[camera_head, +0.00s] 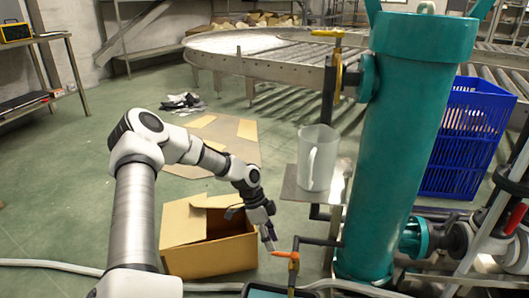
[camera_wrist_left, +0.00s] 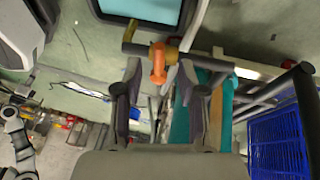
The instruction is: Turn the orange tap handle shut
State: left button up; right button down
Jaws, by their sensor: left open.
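The orange tap handle (camera_head: 286,254) sits on top of a small brass tap on a dark pipe, low in front of the teal tank. In the left wrist view the handle (camera_wrist_left: 158,62) shows just ahead of my fingers, between the lines of the two fingertips. My left gripper (camera_head: 270,240) is open, pointing down just left of the handle in the head view. Its two fingers (camera_wrist_left: 160,78) are apart with nothing held. I cannot tell whether either touches the handle. My right gripper is not in view.
A dark-rimmed basin (camera_head: 262,291) is below the tap. An open cardboard box (camera_head: 210,256) stands left of it. A white jug (camera_head: 317,160) stands on a small plate beside the teal tank (camera_head: 400,150). A blue crate (camera_head: 465,140) is at right. Green floor at left is mostly clear.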

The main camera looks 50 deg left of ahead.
pick_arm(q)
jog(key=v, duration=0.9)
